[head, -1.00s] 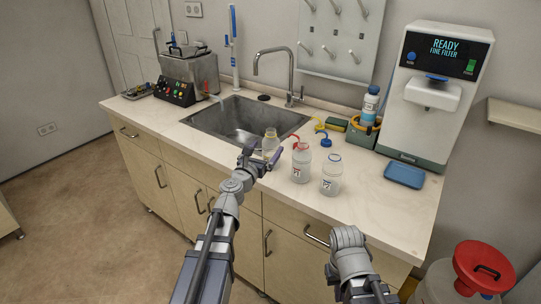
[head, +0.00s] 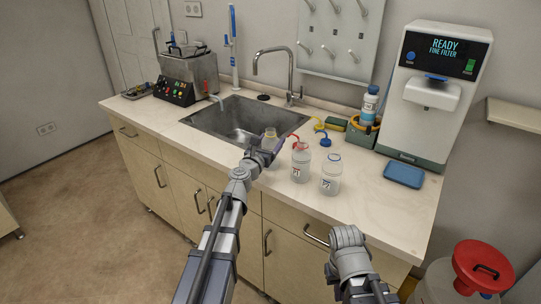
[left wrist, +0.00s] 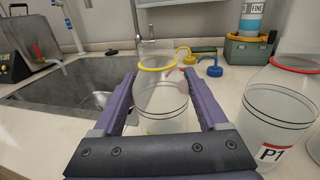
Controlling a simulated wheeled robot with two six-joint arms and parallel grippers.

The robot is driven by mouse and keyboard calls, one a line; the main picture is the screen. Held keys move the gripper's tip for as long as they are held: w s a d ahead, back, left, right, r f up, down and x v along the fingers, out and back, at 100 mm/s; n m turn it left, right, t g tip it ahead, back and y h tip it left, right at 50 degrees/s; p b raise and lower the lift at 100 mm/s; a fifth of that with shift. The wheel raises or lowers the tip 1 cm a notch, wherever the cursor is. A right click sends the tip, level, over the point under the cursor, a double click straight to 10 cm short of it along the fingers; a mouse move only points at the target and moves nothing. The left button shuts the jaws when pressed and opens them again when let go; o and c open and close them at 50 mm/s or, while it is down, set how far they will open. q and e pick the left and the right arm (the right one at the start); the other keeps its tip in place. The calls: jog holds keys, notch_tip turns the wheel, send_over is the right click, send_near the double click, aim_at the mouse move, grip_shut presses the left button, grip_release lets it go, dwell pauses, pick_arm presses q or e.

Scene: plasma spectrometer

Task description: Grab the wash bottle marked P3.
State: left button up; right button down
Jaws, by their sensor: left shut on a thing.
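A clear wash bottle with a yellow neck ring (head: 270,135) stands on the counter by the sink's front right corner. In the left wrist view this bottle (left wrist: 161,95) is between the two purple fingers of my left gripper (left wrist: 160,98), which is shut on it. No marking on it is readable. My left gripper (head: 264,154) partly covers the bottle in the head view. A red-ringed bottle (head: 300,168) stands to its right; its label reads P1 in the left wrist view (left wrist: 268,125). A blue-ringed bottle (head: 331,178) stands further right. My right gripper (head: 348,238) hangs low before the cabinet.
A sink (head: 235,122) lies left of the bottles. Loose yellow (head: 319,125) and blue (head: 325,141) spout caps lie behind them. A blue tray (head: 404,174) lies to the right, before a filter machine (head: 432,95). The counter front right of the bottles is clear.

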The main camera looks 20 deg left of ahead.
pick_arm(q)
grip_shut()
dwell(0.3)
jog(key=shift+r, duration=0.1)
notch_tip(320, 180, up, 10)
jog(key=p, duration=1)
